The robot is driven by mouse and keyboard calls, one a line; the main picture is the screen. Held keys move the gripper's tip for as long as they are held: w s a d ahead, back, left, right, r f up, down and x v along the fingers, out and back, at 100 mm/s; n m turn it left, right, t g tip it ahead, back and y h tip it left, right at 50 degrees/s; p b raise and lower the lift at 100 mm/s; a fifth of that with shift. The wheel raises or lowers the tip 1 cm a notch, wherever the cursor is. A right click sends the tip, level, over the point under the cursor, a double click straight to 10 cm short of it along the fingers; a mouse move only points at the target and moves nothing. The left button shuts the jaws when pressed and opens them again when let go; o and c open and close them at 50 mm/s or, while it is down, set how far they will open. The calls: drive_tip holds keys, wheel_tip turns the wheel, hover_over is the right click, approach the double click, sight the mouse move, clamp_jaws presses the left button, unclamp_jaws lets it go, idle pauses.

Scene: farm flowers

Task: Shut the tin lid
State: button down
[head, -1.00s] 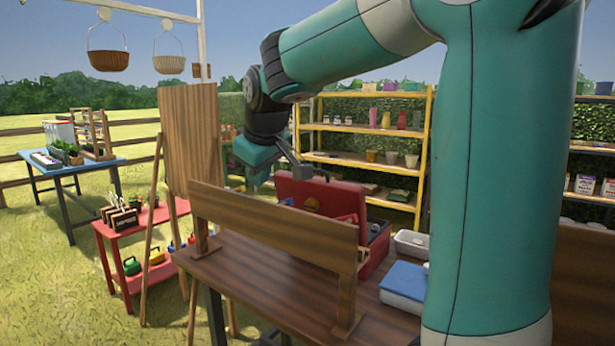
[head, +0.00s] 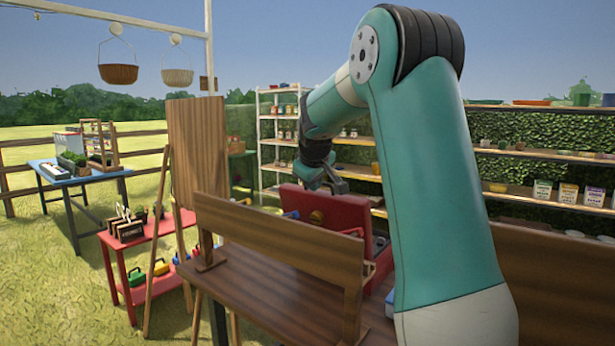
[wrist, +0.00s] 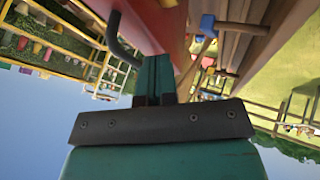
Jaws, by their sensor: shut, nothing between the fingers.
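The red tin (head: 382,262) stands on the wooden table, partly hidden by the bench's back board and my arm. Its red lid (head: 298,201) is raised, standing steeply open with a round yellowish mark on its face. My gripper (head: 340,187) is close to the lid's upper edge, at its right part; I cannot tell whether it touches. In the wrist view my gripper (wrist: 157,62) has its fingers together and empty, with a red surface (wrist: 160,22) just beyond them and a dark curved rod (wrist: 122,42) beside them.
A wooden board (head: 270,238) on legs runs along the table (head: 290,300) in front of the tin. An upright wooden panel (head: 196,145) stands left. Shelves (head: 540,154) stand behind.

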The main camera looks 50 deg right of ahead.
drive_tip(key=shift+w+d, duration=0.1)
drive_tip(key=shift+d, duration=0.5)
